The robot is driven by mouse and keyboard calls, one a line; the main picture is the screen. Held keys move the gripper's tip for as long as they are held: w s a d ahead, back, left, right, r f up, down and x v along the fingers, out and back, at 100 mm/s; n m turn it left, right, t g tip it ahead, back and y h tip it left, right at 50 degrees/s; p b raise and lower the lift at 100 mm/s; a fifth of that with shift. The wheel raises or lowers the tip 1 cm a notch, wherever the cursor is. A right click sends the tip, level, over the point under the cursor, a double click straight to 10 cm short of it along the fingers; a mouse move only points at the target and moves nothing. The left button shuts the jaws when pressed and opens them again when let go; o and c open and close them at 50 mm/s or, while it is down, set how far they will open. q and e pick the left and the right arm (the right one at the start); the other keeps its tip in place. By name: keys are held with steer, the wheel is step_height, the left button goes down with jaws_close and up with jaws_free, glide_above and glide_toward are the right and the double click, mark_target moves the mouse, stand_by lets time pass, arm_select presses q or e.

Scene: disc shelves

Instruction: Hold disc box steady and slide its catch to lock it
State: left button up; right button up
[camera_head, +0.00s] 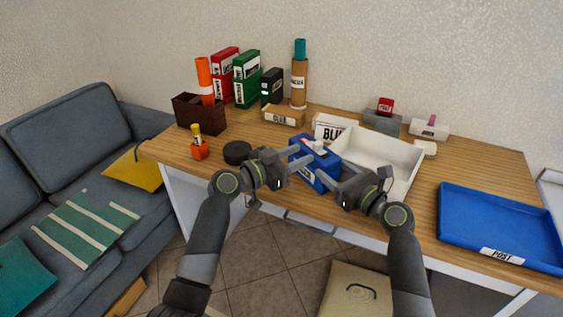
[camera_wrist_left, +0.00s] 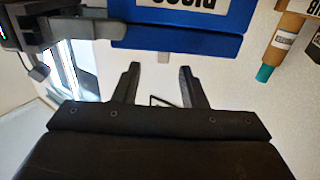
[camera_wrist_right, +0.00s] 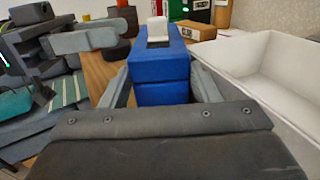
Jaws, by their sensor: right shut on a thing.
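The blue disc box (camera_head: 320,172) stands upright near the front edge of the table, its label side partly hidden by my left gripper. A pale catch (camera_head: 319,146) sits on its top; it also shows in the right wrist view (camera_wrist_right: 157,29). My right gripper (camera_wrist_right: 163,88) is shut on the box, one finger on each side. My left gripper (camera_head: 304,161) is at the box's left. In the left wrist view its fingers (camera_wrist_left: 161,80) are apart and empty, with a small pale piece of the box just beyond them.
A white tray (camera_head: 405,158) stands close to the box's right. A blue tray (camera_head: 500,218) is far right. Binders and a brown holder (camera_head: 199,113) stand at the back.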

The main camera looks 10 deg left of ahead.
arm_select(q)
steer(key=v, duration=0.4)
steer(key=shift+s+a, duration=0.25)
steer(key=shift+a, duration=0.05)
arm_select(e)
steer(key=o, duration=1.2)
